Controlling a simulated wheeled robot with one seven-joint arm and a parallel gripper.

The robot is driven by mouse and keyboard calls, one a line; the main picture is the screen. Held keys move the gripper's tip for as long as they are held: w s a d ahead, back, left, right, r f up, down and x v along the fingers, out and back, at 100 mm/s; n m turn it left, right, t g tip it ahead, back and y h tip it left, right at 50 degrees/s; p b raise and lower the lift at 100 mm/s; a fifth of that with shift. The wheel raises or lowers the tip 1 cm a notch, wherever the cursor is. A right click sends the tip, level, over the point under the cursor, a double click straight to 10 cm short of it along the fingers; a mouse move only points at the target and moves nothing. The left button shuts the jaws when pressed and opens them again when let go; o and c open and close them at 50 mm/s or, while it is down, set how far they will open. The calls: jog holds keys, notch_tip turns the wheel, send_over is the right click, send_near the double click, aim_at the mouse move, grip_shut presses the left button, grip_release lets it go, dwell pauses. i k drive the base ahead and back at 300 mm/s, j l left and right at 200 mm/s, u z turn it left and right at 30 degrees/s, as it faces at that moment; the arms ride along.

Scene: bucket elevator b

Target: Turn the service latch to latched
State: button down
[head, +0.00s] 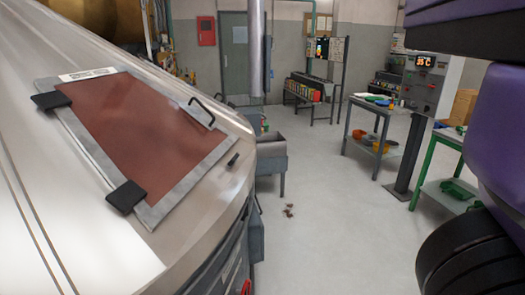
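A reddish-brown service panel (150,130) in a grey metal frame lies on the sloping metal casing (75,190) at the left. Two black hinge blocks sit on its left and lower side. A dark bar handle (203,108) is at its upper right corner. A small dark lever (233,160), which looks like the service latch, sits on the casing just beyond the panel's right edge. I cannot tell from this view whether it is latched. My gripper is not in view; only purple and black parts of my arm show at the right edge.
A control post with a display reading 35 C (424,63) stands at the right, near a table (385,108) and a green-framed bench (437,185). A grey trough (270,147) stands beyond the casing. Grey floor is open in the middle, with small brown bits on it.

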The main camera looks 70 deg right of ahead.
aim_at(234, 159)
jog(key=z, duration=1.3)
